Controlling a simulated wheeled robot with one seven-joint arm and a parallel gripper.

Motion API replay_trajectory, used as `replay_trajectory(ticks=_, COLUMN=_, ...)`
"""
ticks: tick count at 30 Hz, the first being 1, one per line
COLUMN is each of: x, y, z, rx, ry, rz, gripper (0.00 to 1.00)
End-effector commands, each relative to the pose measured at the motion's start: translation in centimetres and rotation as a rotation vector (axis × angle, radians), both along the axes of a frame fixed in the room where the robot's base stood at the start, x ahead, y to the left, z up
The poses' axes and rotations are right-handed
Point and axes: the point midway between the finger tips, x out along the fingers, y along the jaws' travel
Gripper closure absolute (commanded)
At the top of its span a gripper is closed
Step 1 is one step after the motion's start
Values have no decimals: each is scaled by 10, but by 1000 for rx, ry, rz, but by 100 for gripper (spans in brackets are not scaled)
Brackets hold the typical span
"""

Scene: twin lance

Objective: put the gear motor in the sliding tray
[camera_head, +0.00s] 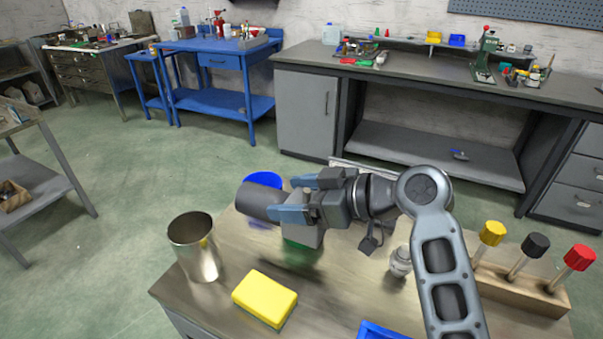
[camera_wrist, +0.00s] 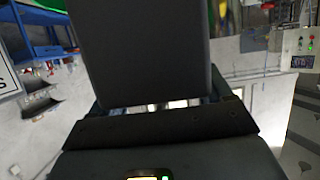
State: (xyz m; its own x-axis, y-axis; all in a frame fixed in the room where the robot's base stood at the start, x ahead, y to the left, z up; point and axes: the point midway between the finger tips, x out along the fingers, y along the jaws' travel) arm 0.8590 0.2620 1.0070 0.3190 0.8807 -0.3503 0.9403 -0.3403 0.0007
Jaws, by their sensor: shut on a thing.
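My gripper (camera_head: 287,198), with blue fingers, is shut on the gear motor (camera_head: 258,203), a dark grey cylinder sticking out to the left of the fingers. It is held above the far part of the wooden-topped table. In the wrist view the gear motor (camera_wrist: 142,50) is a large dark block filling the upper middle between the jaws. A grey boxy part shows just below the fingers; I cannot tell whether it belongs to the motor. No sliding tray can be clearly made out; a blue edge (camera_head: 380,332) shows at the bottom of the head view, mostly cut off.
On the table (camera_head: 225,293) stand a metal cup (camera_head: 195,248), a yellow sponge (camera_head: 265,298), a small grey-white object (camera_head: 400,262) and a wooden rack (camera_head: 520,285) with yellow, black and red knobs. A blue round thing (camera_head: 262,184) shows behind the motor. Workbenches line the wall.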

Motion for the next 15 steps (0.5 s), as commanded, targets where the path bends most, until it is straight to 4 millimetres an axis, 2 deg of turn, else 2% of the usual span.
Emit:
replay_trajectory(ticks=3, x=-20, y=6, z=-8, rx=5, ry=-4, rz=1, gripper=100)
replay_trajectory(ticks=7, x=-38, y=11, z=-20, rx=5, ry=-5, rz=1, gripper=100)
replay_trajectory(ticks=15, x=-52, y=14, z=-29, rx=5, ry=-8, rz=-1, gripper=100)
